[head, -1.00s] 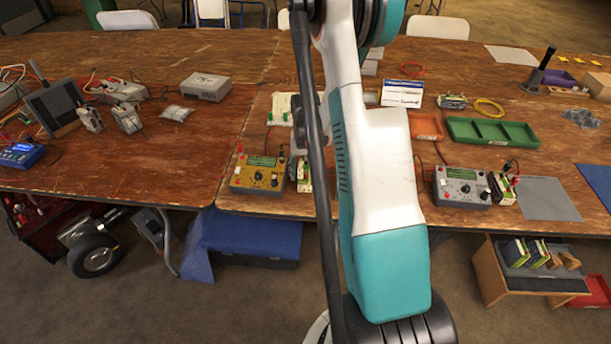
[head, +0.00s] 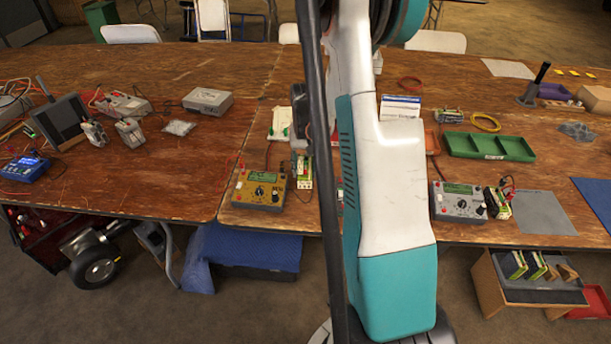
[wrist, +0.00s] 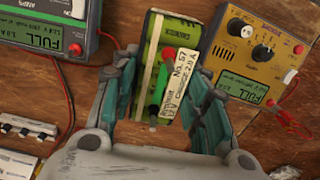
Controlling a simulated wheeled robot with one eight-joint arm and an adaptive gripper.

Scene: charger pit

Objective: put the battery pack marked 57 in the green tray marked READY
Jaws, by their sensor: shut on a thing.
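The battery pack marked No. 57 (wrist: 158,68) is a green block with a white label, a pale strap, and a red and a green piece on its top. In the wrist view it stands between the two fingers of my gripper (wrist: 166,100), which is shut on it. Whether it touches the table is not clear. In the head view a green and white pack (head: 303,172) shows beside the yellow charger; my arm hides most of my gripper. The green tray (head: 490,147) lies right of my arm, and its compartments look empty. Its white label is too small to read.
A yellow charger (wrist: 252,52) and a dark charger (wrist: 40,38) flank the pack, both displays reading FULL. A grey charger (head: 458,201) with another pack (head: 497,203) stands before the tray. A grey mat (head: 543,212) lies clear to the right.

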